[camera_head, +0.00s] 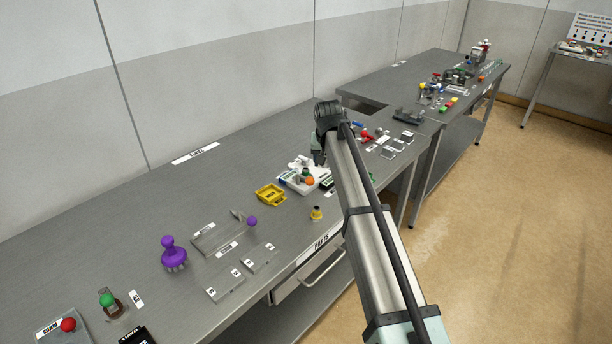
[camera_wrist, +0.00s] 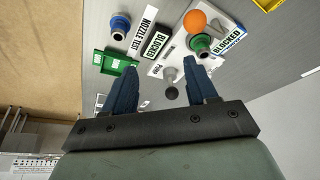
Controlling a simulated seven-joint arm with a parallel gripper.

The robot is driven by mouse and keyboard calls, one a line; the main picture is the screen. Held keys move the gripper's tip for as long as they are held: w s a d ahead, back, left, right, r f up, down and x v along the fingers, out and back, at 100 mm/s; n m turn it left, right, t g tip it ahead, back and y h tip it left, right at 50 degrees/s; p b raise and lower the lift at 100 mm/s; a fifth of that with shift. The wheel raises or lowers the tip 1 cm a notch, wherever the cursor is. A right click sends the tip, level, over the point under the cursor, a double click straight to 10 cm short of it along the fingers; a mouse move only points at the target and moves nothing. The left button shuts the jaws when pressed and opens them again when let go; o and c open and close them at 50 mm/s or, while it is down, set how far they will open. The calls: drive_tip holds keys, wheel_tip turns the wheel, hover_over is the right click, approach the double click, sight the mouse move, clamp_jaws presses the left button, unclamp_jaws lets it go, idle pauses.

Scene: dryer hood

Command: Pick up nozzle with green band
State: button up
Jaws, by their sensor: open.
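The nozzle with the green band (camera_wrist: 203,45) stands on a white fixture plate (camera_wrist: 174,70) in the wrist view, ahead of the right finger. An orange ball (camera_wrist: 195,21) is right beside it. In the head view the green-banded nozzle (camera_head: 305,171) is small, with the orange ball (camera_head: 310,181) next to it. My gripper (camera_wrist: 161,66) is open, its two blue fingers apart with nothing held between them. In the head view my gripper (camera_head: 318,150) is over the far side of the plate and mostly hidden by my arm.
A blue-banded nozzle (camera_wrist: 119,28) and a green tray (camera_wrist: 114,65) lie left in the wrist view. A yellow tray (camera_head: 270,195), a yellow nozzle (camera_head: 316,213) and a purple knobbed piece (camera_head: 173,254) sit on the grey bench. The bench behind them is mostly clear.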

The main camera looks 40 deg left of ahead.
sight(306, 170)
drive_tip(key=s+a+r, duration=0.4)
drive_tip(key=a, duration=0.2)
drive_tip(key=shift+n, duration=0.3)
drive_tip(key=x, duration=1.3)
drive_tip(key=shift+w+a+f, duration=0.2)
drive_tip(key=shift+w+a, duration=0.05)
drive_tip(key=shift+w, duration=0.2)
drive_tip(key=shift+c, duration=0.5)
clamp_jaws()
